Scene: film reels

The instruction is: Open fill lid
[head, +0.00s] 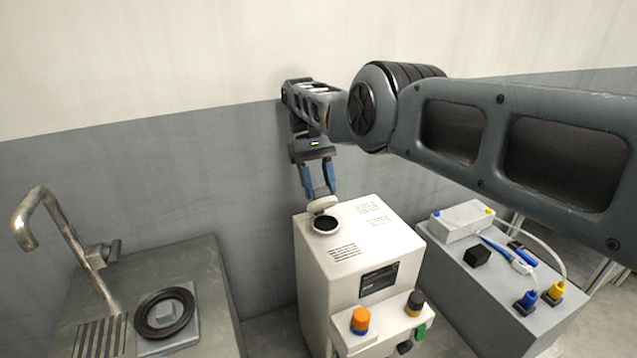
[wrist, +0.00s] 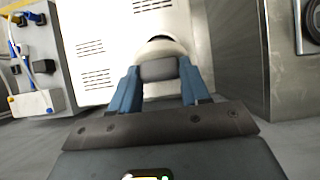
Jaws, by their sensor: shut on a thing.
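The white machine (head: 340,262) stands in the middle of the head view, with a round dark fill opening (head: 326,223) on its top. The cream fill lid (head: 322,204) is tilted up at the back edge of this opening. My gripper (head: 318,192) reaches down from above and behind, its blue fingers at the lid. In the wrist view my gripper (wrist: 157,75) is shut on the lid's grey tab, with the pale lid (wrist: 160,47) just beyond the fingertips. The lid hides most of the opening there.
At left is a grey counter with a tap (head: 60,235) and a black ring (head: 165,313). At right a grey cabinet (head: 500,290) bears a white box, cables and coloured plugs. Orange and dark knobs (head: 360,319) stand on the machine's front ledge. A wall is close behind the machine.

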